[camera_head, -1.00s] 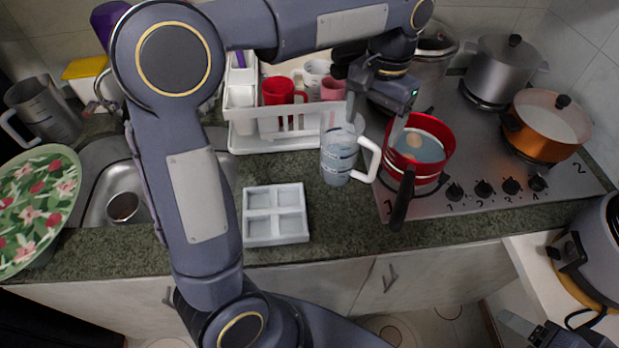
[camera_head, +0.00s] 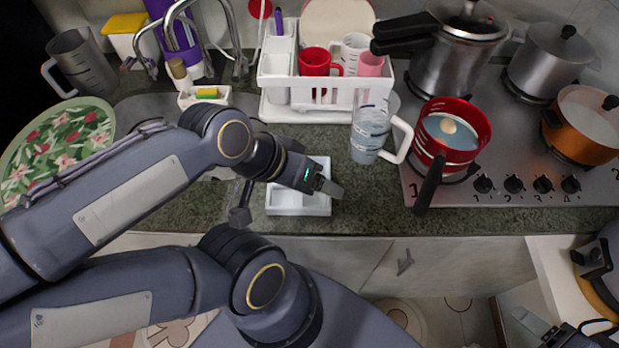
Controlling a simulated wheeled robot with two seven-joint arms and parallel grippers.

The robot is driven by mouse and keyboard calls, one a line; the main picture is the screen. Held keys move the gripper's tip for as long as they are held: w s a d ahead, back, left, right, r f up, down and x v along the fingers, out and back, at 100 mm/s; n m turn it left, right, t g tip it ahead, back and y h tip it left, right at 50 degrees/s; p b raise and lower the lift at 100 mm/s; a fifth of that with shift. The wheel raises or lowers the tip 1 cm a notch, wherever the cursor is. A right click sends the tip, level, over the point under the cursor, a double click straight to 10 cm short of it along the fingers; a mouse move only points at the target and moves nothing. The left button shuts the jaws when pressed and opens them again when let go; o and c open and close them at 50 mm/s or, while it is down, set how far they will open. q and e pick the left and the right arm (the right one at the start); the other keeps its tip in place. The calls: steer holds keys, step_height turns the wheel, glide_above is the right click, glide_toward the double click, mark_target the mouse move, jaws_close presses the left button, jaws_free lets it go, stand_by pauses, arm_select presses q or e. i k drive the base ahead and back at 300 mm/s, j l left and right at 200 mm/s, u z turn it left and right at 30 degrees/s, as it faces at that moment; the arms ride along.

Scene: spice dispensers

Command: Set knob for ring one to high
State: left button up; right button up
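The stove (camera_head: 440,195) is at the right, with a row of dark knobs along its front edge, numbered from 1 at the left. The knob for ring one (camera_head: 483,184) is the leftmost, just right of the red pot's handle; its exact setting is too small to read. The red pot (camera_head: 484,125) with liquid stands on the ring behind it. My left gripper (camera_head: 328,187) is over the white divided tray, well left of the knob; its finger opening is unclear. My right gripper (camera_head: 545,325) is partly visible at the bottom right, below the counter, its finger opening unclear.
A clear measuring jug (camera_head: 368,135) stands between the tray (camera_head: 298,208) and the red pot, whose dark handle (camera_head: 430,185) sticks out over the stove's front edge. A pressure cooker (camera_head: 455,60), a steel pot (camera_head: 545,65) and an orange pot (camera_head: 583,130) occupy the other rings.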

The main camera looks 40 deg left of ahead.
mark_target(482, 184)
steer(key=k, duration=0.5)
steer(key=l+u, duration=0.1)
steer(key=u, duration=0.25)
steer(key=i+l+u, duration=0.1)
steer(key=u, duration=0.3)
steer(key=l+u, duration=0.2)
steer(key=u, duration=0.15)
